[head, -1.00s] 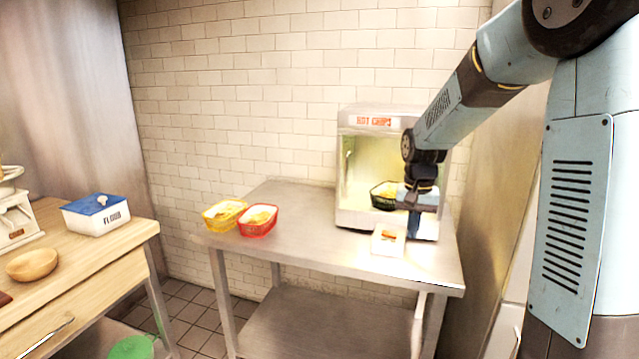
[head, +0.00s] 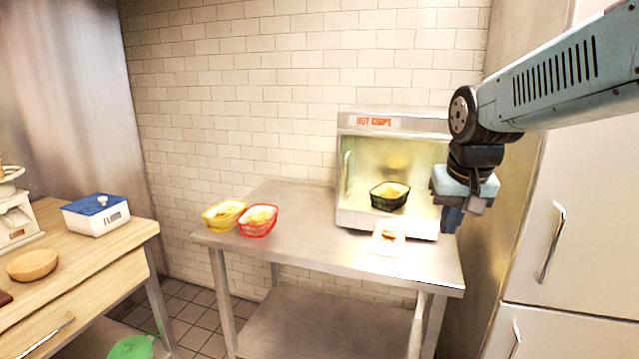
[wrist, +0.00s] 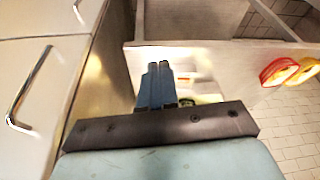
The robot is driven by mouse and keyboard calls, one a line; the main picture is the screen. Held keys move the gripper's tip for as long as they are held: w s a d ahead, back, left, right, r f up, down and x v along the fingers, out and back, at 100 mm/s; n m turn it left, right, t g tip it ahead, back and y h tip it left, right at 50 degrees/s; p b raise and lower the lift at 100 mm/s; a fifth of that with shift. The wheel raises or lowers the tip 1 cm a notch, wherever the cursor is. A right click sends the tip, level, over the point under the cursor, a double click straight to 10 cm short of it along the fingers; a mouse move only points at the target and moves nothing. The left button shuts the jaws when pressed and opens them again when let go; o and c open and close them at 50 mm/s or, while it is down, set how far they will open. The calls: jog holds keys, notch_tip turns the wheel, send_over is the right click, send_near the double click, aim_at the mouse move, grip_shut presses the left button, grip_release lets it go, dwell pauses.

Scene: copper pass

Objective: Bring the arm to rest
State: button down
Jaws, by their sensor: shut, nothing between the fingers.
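My gripper (head: 452,218) hangs from my arm at the right of the head view, in front of the right end of the steel table (head: 300,252). It points downward and appears to be above table height. In the wrist view its two fingers (wrist: 157,86) lie together, shut with nothing between them. The arm reaches in from the right edge of the head view. A warmer cabinet marked HOT CHIPS (head: 375,122) stands just left of the gripper, with a black basket of chips (head: 389,195) inside.
A small white tray (head: 388,246) lies at the cabinet's front. Yellow (head: 223,215) and red (head: 258,221) baskets stand on the table's left. A fridge (head: 570,225) stands close on the right. A wooden counter (head: 100,248) holds a flour box (head: 96,214) and bowl (head: 32,265).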

jog(key=s+n+t, duration=0.1)
jog(key=s+t, duration=0.1)
jog(key=s, duration=0.8)
jog(key=shift+r, duration=0.35)
jog(key=shift+d, duration=0.1)
